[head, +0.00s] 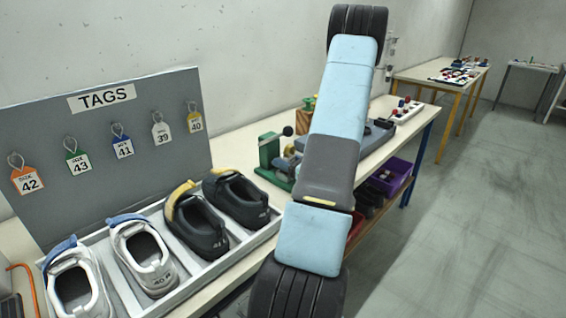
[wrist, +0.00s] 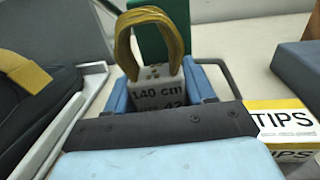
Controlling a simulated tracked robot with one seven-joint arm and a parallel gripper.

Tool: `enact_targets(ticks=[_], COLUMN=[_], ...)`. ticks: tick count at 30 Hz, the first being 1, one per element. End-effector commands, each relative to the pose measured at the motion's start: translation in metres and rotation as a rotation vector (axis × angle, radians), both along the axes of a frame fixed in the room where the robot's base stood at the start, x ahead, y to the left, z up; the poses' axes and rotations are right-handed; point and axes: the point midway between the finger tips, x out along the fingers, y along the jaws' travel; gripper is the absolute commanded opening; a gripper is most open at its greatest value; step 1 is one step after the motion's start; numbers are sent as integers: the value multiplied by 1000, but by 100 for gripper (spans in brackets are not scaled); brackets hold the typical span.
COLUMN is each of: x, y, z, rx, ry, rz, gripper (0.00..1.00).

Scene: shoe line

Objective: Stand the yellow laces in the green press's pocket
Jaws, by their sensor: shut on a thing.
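The yellow laces (wrist: 178,42) stand up as a loop in a pale holder (wrist: 158,88) marked "140 cm", in the wrist view. My gripper (wrist: 157,84) is shut on this bundle, with a blue finger on each side of it. The green press (head: 270,158) stands on the bench left of my arm in the head view. A green part (wrist: 182,12) shows right behind the laces in the wrist view. Its pocket cannot be made out.
A grey tray with shoes (head: 163,290) is left of my arm, below the tags board (head: 100,140). A yellow box labelled TIPS (wrist: 285,115) is close to my gripper's right. A blue-grey block (wrist: 300,75) lies beyond it. A purple crate (head: 393,178) sits under the bench.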

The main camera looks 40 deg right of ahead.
Motion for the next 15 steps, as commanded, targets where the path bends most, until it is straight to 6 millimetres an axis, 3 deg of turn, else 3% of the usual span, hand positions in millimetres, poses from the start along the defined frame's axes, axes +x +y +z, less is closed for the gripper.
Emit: enact_targets(ticks=[1, 2, 10, 15], x=[0, 0, 0, 0], y=[0, 0, 1, 1], z=[0, 0, 0, 0], rx=[0, 0, 0, 1], ry=[0, 0, 0, 0], rz=[0, 0, 1, 1], gripper=[25, 56, 82, 84])
